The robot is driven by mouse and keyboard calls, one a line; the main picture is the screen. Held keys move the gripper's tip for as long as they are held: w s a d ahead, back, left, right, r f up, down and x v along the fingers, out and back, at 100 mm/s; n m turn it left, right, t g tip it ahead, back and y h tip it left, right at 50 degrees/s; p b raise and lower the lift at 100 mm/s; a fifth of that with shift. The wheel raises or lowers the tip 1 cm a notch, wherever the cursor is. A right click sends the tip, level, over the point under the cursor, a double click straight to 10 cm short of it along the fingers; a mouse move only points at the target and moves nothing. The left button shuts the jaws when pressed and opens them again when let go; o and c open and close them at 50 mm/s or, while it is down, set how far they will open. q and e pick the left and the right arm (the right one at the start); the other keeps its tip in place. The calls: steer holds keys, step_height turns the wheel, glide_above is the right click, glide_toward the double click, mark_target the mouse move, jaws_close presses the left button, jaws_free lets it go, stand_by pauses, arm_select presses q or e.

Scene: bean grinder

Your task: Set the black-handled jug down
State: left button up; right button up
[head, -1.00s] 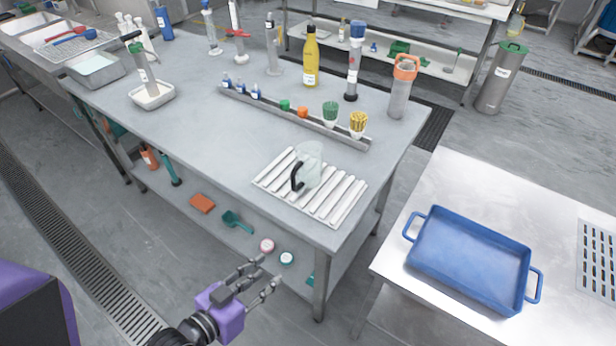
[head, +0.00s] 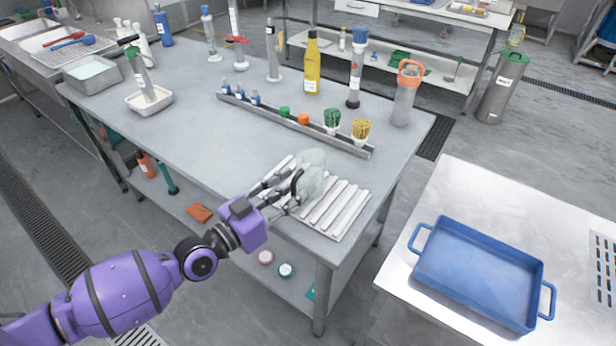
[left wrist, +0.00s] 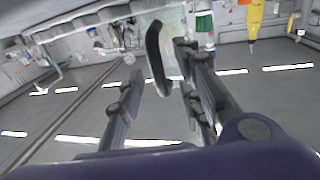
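The clear jug (head: 315,172) with a black handle (head: 297,184) stands on a white ribbed rack (head: 345,211) at the near right corner of the grey table. My left gripper (head: 283,186) is at the jug's handle side, with its fingers spread. In the left wrist view, the black handle (left wrist: 157,58) shows between the two open fingers, nearer the right one, with a visible gap to the left finger. I cannot tell whether the right finger touches the handle. The jug's base is partly hidden by the gripper. My right gripper is not in view.
A metal rail (head: 300,127) with small bottles and brushes lies behind the rack. A yellow bottle (head: 312,68) and an orange-topped container (head: 405,94) stand farther back. A blue tray (head: 478,272) sits on the right table. The table's left middle (head: 210,140) is clear.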

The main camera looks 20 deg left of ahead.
arm_select(q)
steer(key=shift+w+d, duration=0.3)
steer(key=shift+w, duration=0.3)
jaws_close()
steer(key=shift+r, duration=0.1)
